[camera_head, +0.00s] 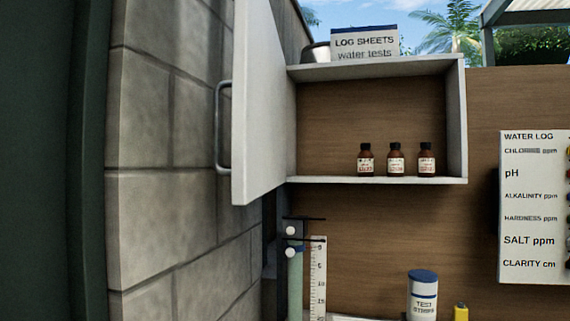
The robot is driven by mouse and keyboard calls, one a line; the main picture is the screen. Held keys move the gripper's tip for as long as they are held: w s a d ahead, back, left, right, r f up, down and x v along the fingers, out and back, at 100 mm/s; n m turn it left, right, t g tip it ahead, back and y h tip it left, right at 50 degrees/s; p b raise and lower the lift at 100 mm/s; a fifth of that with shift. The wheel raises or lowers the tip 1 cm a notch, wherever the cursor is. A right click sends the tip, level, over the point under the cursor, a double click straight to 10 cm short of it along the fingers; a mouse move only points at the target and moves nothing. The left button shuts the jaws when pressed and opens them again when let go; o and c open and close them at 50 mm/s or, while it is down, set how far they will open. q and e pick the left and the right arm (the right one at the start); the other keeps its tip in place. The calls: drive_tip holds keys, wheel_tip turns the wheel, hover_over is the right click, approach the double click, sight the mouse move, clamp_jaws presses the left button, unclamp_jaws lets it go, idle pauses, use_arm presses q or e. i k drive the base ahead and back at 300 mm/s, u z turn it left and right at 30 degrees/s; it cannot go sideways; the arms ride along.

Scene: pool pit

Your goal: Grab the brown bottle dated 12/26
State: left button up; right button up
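Three small brown bottles with black caps and pale labels stand upright in a row on the floor of an open wall cabinet (380,180). They are the left bottle (365,160), the middle bottle (396,160) and the right bottle (426,160). Each label carries a small line of red print at the bottom, too small to read, so I cannot tell which bottle is dated 12/26. The cabinet door (263,110) stands swung open on the left, with a grey handle (220,126). Neither of my grippers shows in the head view.
Below are a ruler (318,275), a test strips tub (423,296) and a yellow item (460,313). A water log board (534,205) hangs right. A block wall (165,150) is left.

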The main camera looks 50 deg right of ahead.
sight(394, 159)
drive_tip(key=u, duration=0.25)
drive_tip(key=k, duration=0.7)
drive_tip(key=z, duration=1.1)
drive_tip(key=i, duration=0.45)
drive_tip(key=z, duration=0.05)
